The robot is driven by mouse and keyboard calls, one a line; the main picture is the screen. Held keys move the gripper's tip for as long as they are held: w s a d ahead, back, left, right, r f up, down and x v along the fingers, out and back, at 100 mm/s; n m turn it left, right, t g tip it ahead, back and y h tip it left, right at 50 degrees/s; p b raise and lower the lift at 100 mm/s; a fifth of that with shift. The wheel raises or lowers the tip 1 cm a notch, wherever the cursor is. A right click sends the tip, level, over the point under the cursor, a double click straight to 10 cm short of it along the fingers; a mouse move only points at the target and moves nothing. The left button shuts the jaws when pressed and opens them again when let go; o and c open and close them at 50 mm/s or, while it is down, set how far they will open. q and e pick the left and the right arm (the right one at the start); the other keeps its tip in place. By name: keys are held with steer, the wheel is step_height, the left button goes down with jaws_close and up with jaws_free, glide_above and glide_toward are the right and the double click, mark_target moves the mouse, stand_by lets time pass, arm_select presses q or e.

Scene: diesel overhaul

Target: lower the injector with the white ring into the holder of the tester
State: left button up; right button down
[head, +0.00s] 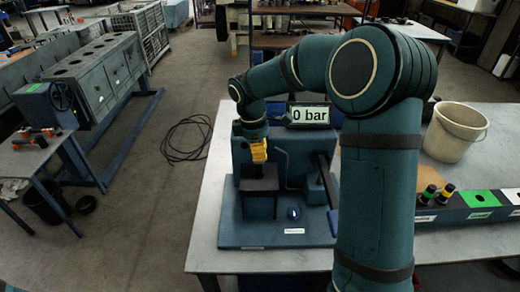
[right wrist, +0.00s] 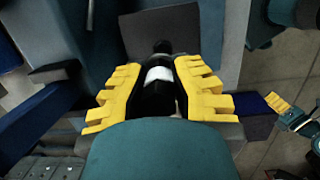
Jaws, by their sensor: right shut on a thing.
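My right gripper (head: 258,151) is over the upper front of the blue tester (head: 275,232), which stands on the pale bench. In the right wrist view my right gripper (right wrist: 160,100) has its yellow fingers shut on a dark injector (right wrist: 155,100) with a white ring (right wrist: 158,74). The injector lies between the two fingers, its narrow dark end past the ring. In the head view the fingers hide the injector. I cannot make out the holder's opening or whether the injector touches it. My left gripper (right wrist: 278,103) seems to show small at the right of the wrist view.
The tester's display (head: 308,115) reads 0 bar. A cream bucket (head: 455,130) stands on the bench at right. Two more injectors (head: 437,193) stand in a rack (head: 460,213) with coloured squares. An engine block (head: 90,75) is at left; a black cable lies on the floor.

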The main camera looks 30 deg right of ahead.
mark_target(260, 165)
steer(key=shift+f+b, duration=0.75)
steer(key=shift+f, duration=0.8)
steer(key=shift+f, duration=0.1)
steer(key=shift+f+b, duration=0.65)
steer(key=shift+f, duration=0.6)
stand_by(0.3)
steer(key=shift+c, duration=2.1)
jaws_free()
steer(key=shift+r, duration=0.1)
